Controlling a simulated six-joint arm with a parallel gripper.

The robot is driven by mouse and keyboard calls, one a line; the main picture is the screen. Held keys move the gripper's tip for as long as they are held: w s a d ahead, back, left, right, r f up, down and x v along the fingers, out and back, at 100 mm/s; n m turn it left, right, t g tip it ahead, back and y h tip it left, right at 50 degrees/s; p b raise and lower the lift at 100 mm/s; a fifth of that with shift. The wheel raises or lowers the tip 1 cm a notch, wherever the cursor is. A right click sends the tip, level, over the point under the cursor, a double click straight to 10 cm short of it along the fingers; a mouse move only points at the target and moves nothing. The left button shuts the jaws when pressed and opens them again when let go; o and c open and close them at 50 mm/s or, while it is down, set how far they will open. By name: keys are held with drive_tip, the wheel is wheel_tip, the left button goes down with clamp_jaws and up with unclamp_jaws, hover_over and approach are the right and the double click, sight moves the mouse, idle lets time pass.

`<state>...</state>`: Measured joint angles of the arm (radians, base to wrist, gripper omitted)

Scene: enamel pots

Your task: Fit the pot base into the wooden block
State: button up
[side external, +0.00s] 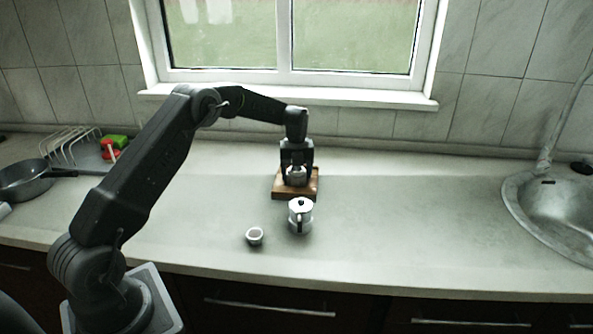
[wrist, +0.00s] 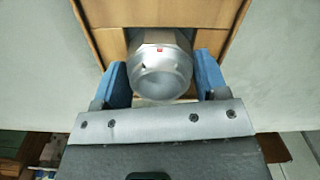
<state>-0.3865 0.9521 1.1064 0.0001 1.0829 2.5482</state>
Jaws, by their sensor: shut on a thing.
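The pot base (side external: 296,176) is a silver metal piece held at the wooden block. My gripper (side external: 297,166) is shut on it, above the block. In the wrist view the pot base (wrist: 161,66) has a faceted body and a round open mouth, and the blue fingers of my gripper (wrist: 162,82) are on either side of it. The wooden block (side external: 309,194) lies on the counter; in the wrist view its light brown surface (wrist: 219,18) surrounds the pot base. I cannot tell whether the base is seated in the block or just above it.
A white-and-silver pot (side external: 300,217) with a black knob stands in front of the block. A small white cup (side external: 254,236) is to its left. A sink (side external: 562,212) is far right; a pan (side external: 25,180) and dish rack (side external: 72,148) are far left. The counter right of the block is clear.

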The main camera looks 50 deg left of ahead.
drive_tip(key=shift+f, duration=0.25)
drive_tip(key=o, duration=1.2)
drive_tip(key=shift+c, duration=0.2)
wheel_tip(320, 180, up, 14)
drive_tip(key=s+d+r+n+t, duration=0.2)
drive_tip(key=s+d+r+n, duration=0.5)
drive_tip(key=d+r, duration=0.2)
drive_tip(key=s+d+r+n+t, duration=0.1)
drive_tip(key=s+d+r+n, duration=0.1)
drive_tip(key=s+d+n, duration=0.55)
drive_tip(key=s+d+r+n+t, duration=0.1)
drive_tip(key=s+d+n, duration=0.25)
drive_tip(key=s, duration=0.75)
drive_tip(key=s+d+f+n+t, duration=0.1)
drive_tip(key=s+d+f+n, duration=0.1)
drive_tip(key=s+f+n, duration=0.3)
drive_tip(key=s+n, duration=0.1)
drive_tip(key=s, duration=0.3)
drive_tip(key=shift+n+t, duration=0.3)
drive_tip(key=shift+n, duration=0.1)
